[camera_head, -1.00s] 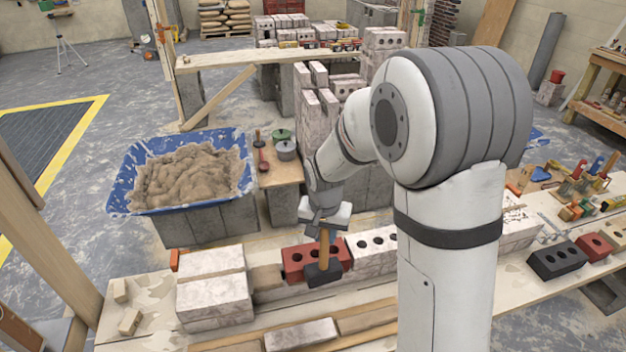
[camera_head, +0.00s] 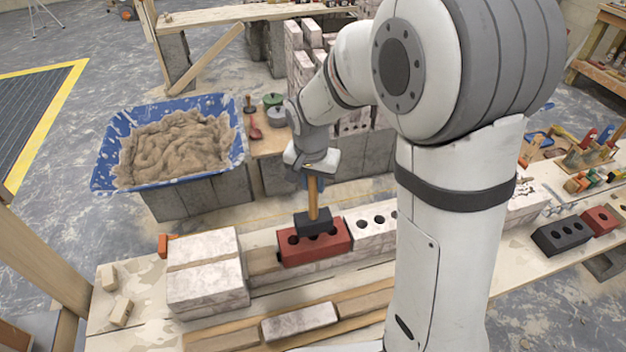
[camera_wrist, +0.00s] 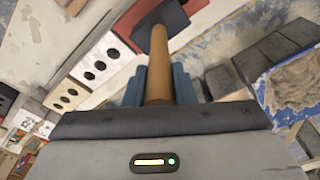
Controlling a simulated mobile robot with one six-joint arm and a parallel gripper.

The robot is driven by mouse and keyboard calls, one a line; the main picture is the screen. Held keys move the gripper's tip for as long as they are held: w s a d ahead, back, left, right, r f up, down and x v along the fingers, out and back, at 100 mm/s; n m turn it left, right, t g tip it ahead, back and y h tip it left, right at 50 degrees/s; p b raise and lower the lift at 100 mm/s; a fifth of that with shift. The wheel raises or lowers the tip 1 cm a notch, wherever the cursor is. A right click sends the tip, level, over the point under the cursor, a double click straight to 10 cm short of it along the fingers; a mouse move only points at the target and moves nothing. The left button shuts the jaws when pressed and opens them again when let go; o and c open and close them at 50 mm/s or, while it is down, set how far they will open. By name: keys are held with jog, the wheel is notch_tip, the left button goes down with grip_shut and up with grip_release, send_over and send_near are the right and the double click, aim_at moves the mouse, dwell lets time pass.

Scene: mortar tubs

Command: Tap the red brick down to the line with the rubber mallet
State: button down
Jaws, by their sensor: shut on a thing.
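The red brick (camera_head: 314,248), with round holes, lies in the row on the bench between pale bricks. My gripper (camera_head: 313,176) is above it and is shut on the wooden handle of the rubber mallet (camera_head: 313,222). The mallet hangs head down, its black head over the top of the red brick. I cannot tell whether the head touches it. In the wrist view the mallet handle (camera_wrist: 157,72) runs between the blue fingers, and part of the red brick (camera_wrist: 128,22) shows behind the black head. I cannot make out the line.
Pale bricks (camera_head: 205,270) stand left of the red brick, and a pale holed brick (camera_head: 372,229) is right of it. A blue tub (camera_head: 118,184) of mortar stands behind left. A dark brick (camera_head: 560,237) and another red brick (camera_head: 600,220) lie at the right.

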aim_at(313, 193)
notch_tip(313, 193, down, 4)
jog(key=b, duration=0.2)
jog(key=shift+s+r+b, duration=0.1)
jog(key=shift+r+b, duration=0.15)
jog(key=shift+b, duration=0.05)
notch_tip(313, 193, up, 4)
jog(key=p, duration=0.3)
jog(key=shift+r, duration=0.25)
jog(key=shift+f, duration=0.15)
jog(key=shift+s, duration=0.1)
